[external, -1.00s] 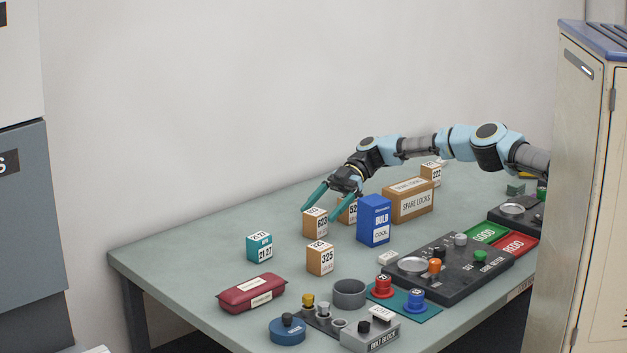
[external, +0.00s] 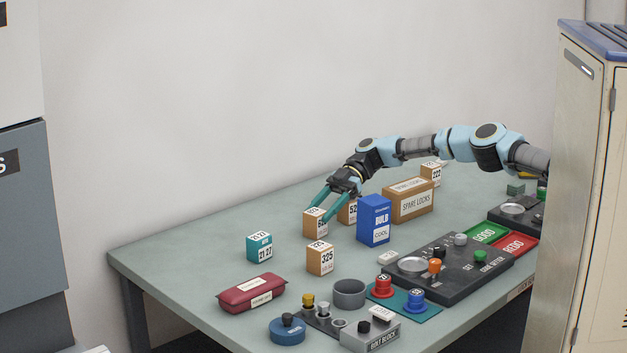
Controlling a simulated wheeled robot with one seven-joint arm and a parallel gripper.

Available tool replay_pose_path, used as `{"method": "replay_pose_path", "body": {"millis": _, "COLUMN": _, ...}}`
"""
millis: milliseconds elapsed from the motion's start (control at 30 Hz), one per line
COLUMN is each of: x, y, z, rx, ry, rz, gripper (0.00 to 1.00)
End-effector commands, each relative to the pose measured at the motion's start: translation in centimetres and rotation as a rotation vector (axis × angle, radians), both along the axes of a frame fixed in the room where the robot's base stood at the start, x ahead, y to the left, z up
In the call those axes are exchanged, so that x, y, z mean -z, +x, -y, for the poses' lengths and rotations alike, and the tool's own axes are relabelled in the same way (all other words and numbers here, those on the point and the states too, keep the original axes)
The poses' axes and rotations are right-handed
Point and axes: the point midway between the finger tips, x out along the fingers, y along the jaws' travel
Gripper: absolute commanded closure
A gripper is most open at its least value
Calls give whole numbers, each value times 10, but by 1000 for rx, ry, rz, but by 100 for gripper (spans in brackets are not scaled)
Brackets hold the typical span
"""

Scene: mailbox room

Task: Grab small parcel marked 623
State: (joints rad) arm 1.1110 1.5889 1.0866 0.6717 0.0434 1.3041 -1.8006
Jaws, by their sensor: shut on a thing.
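The small parcel marked 623 (external: 314,225) is a brown box with white labels, standing on the grey-green table towards its back edge. My gripper (external: 316,217) reaches down over it from the upper right, with its two teal fingers shut on the parcel. The parcel looks upright and at table height. Whether its underside touches the table cannot be told.
A brown parcel starting with 52 (external: 348,212) stands close to the right, partly hidden. The blue bulb box (external: 374,221), spare locks box (external: 410,201) and parcel 325 (external: 320,260) are near. A teal 2127 box (external: 259,247) stands left. The left tabletop (external: 175,248) is clear.

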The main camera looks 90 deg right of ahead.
Motion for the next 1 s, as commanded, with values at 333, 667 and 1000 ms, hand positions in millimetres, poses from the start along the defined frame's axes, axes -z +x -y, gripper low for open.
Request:
{"method": "replay_pose_path", "body": {"millis": 333, "x": -1, "y": 0, "z": 0, "rx": 0, "ry": -1, "rz": 1, "gripper": 100}}
{"method": "replay_pose_path", "body": {"millis": 667, "x": -48, "y": 0, "z": 1, "rx": -1, "ry": -4, "rz": 3, "gripper": 100}}
{"method": "replay_pose_path", "body": {"millis": 1000, "x": -99, "y": -6, "z": 8, "rx": 18, "ry": 1, "rz": 3, "gripper": 100}}
